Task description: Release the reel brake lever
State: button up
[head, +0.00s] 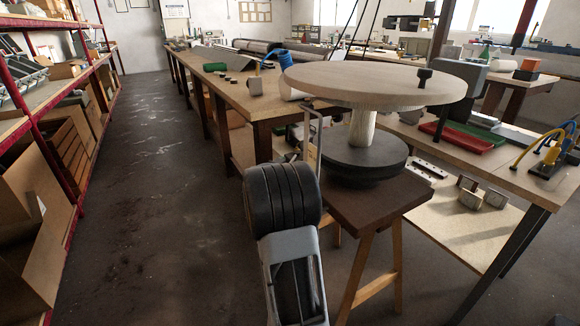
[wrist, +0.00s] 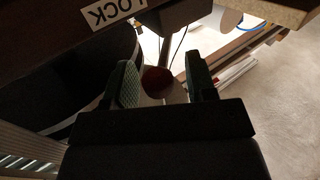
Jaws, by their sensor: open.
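In the wrist view, a dark red round knob (wrist: 157,79) shows between the two fingers of my gripper (wrist: 160,64). It looks like the end of the brake lever, but its shaft is hard to make out. My gripper is open, with a finger on each side of the knob; I cannot tell whether either touches it. A white label reading LOCK (wrist: 112,12) shows upside down at the top. In the head view, the reel has a pale wooden top disc (head: 375,82) and a dark lower disc (head: 364,158). My arm hides the gripper there.
The reel stands on a dark wooden stand (head: 370,206) with splayed legs. A long workbench (head: 270,103) runs behind it, and another bench (head: 525,178) stands to the right. Red shelving (head: 45,135) lines the left side. The floor between (head: 150,180) is clear.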

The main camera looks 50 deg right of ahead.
jog(key=shift+w+d, duration=0.15)
jog(key=shift+d, duration=0.45)
grip_shut()
